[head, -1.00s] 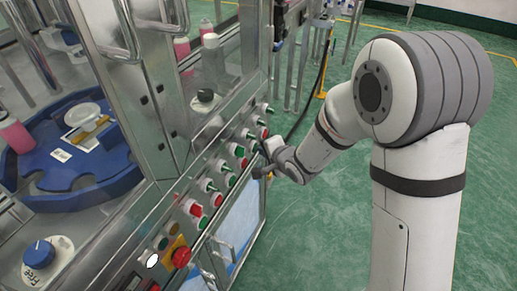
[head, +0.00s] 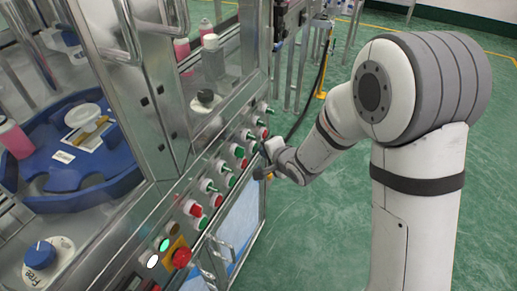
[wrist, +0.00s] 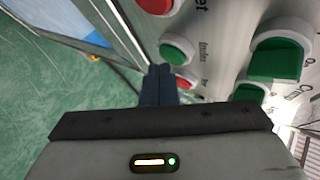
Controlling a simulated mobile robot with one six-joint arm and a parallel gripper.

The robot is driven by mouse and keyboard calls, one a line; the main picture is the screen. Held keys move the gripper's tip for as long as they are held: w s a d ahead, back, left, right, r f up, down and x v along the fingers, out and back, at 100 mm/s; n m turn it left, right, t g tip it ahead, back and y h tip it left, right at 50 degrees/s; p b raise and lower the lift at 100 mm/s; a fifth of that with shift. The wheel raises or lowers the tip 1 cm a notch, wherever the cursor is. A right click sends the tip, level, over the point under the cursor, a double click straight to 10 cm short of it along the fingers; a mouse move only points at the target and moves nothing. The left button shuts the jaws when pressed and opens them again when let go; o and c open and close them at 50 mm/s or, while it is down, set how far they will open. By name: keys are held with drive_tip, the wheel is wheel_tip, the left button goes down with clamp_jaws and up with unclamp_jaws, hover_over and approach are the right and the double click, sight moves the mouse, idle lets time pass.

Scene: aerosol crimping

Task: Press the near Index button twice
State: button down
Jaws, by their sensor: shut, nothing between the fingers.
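In the wrist view a green round button (wrist: 178,48) has a label beside it that reads like "Index". A red button (wrist: 185,79) sits just beyond it, with a partly readable label. My gripper (wrist: 160,70) is shut and empty, its dark fingertips beside the lower left edge of the green button. Whether they touch the button or panel cannot be told. In the head view my gripper (head: 259,173) is at the front of the sloped control panel, close to its rows of red and green buttons. Which of those is the Index button is too small to tell there.
Green selector knobs (wrist: 276,60) stick out right of the fingers. A red emergency stop (head: 181,257) on a yellow plate sits at the panel's near end, by a lit green lamp (head: 165,244) and a white lamp (head: 152,261). Green floor (head: 310,230) is open to the right.

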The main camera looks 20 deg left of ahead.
drive_tip(key=shift+d, duration=0.4)
drive_tip(key=shift+s+d+p, duration=0.15)
drive_tip(key=shift+d+p, duration=0.2)
drive_tip(key=shift+d, duration=0.9)
drive_tip(key=shift+s+d+p, duration=0.1)
drive_tip(key=shift+d+p, duration=0.25)
drive_tip(key=shift+d, duration=0.9)
